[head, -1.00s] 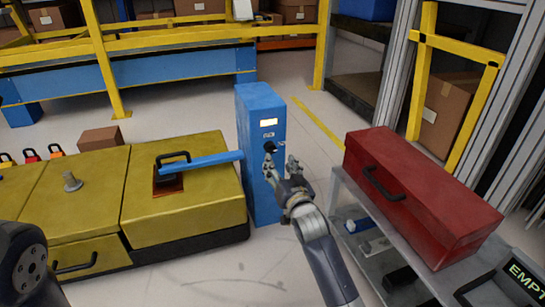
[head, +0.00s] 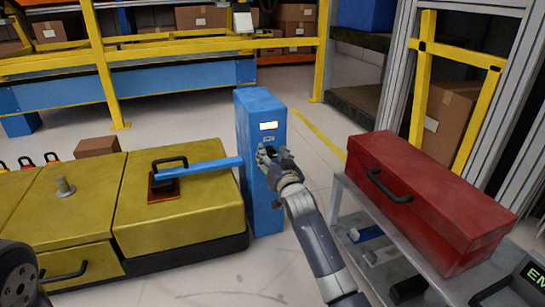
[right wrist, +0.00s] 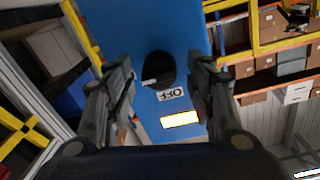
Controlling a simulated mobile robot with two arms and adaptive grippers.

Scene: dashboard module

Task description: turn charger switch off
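My right gripper (head: 268,157) is at the post's front face and partly hides the knob in the head view. In the right wrist view my right gripper (right wrist: 160,68) is open, a finger on each side of the knob with gaps showing.
A blue bar (head: 200,168) runs from the yellow unit (head: 180,215) to the post's left side. A red toolbox (head: 430,195) sits on a grey cart (head: 375,225) right of my right arm. Open floor lies in front of the post.

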